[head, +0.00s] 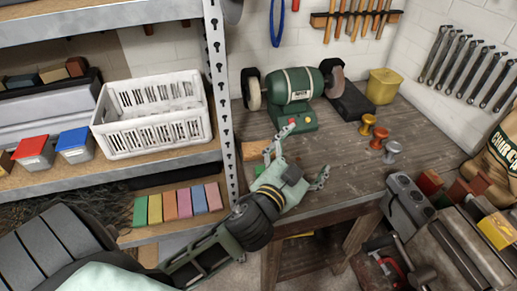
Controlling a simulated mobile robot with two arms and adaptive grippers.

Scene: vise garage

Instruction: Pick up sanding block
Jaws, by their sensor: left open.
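A tan wooden block (254,151), which looks like the sanding block, lies on the dark wooden workbench (345,150) near its left end, in front of the green grinder. My left gripper (303,155) is over the bench's left front part, just right of the block. Its fingers are spread open with nothing between them. The hand and arm hide part of the block and the bench edge. I cannot tell whether a finger touches the block. My right gripper is not in view.
A green bench grinder (293,87) stands behind the gripper. Several small metal knobbed pieces (378,139) and a yellow container (383,86) are to the right. A metal shelf post (220,100) stands close left. A white crate (152,112) and several coloured blocks (170,206) sit on shelves.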

